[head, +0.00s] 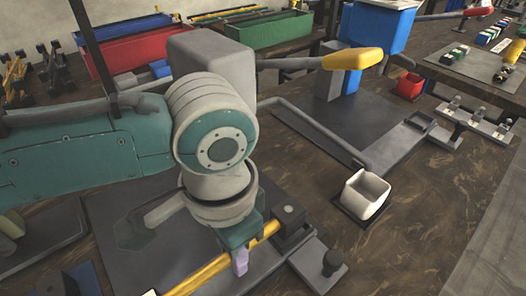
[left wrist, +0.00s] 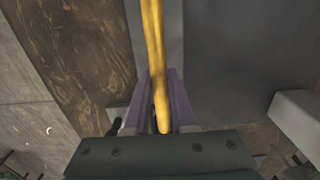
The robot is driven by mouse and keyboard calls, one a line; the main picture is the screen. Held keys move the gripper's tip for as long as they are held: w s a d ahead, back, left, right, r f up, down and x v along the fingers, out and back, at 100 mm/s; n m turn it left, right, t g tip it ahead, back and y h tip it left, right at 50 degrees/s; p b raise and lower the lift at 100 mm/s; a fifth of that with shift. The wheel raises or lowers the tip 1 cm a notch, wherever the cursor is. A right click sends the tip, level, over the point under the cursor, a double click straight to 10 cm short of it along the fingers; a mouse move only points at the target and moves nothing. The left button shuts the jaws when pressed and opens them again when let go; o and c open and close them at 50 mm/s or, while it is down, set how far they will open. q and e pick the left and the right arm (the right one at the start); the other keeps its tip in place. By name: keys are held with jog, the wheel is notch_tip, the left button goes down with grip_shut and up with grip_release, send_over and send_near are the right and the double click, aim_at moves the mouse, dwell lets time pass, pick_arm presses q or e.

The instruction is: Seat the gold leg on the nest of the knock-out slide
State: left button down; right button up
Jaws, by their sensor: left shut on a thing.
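The gold leg (head: 205,272) is a long, thin gold bar in my left gripper (head: 240,258). It slants from the lower left up to a dark grey block (head: 290,219). I cannot tell whether its far end touches that block. In the left wrist view the gold leg (left wrist: 153,55) runs between the purple fingers of my left gripper (left wrist: 158,100), which is shut on it. The block stands beside a grey plate with a black knob (head: 331,262), which looks like the knock-out slide. The nest is not clearly visible. My right gripper is not in view.
A grey press (head: 205,58) stands behind my left arm. A white bin (head: 364,193) stands right of the block. The brown bench is bare at the lower right.

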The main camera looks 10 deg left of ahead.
pick_arm(q)
jog(key=shift+f+b, duration=0.3)
jog(key=shift+f, duration=0.35)
jog(key=c, duration=0.7)
grip_release()
notch_tip(320, 180, up, 10)
jog(key=p, duration=0.3)
jog(key=shift+f, duration=0.15)
jog(key=s+d+r+n+t+h+p, duration=0.2)
jog(key=s+d+r+h+p, duration=0.15)
jog(key=s+r, duration=0.2)
jog(key=s+a+r+n+t+y+p, duration=0.1)
jog(key=s+a+r+n+y+p, duration=0.1)
jog(key=s+a, duration=0.35)
jog(key=s+a+r+n+t+y+p, duration=0.1)
jog(key=s+a+r+n+y+p, duration=0.1)
jog(key=a, duration=0.6)
jog(key=shift+h, duration=0.35)
jog(key=r+p, duration=3.7)
jog(key=shift+w+d+r+p, duration=0.15)
jog(key=shift+w+d+p, duration=0.2)
jog(key=shift+w, duration=0.05)
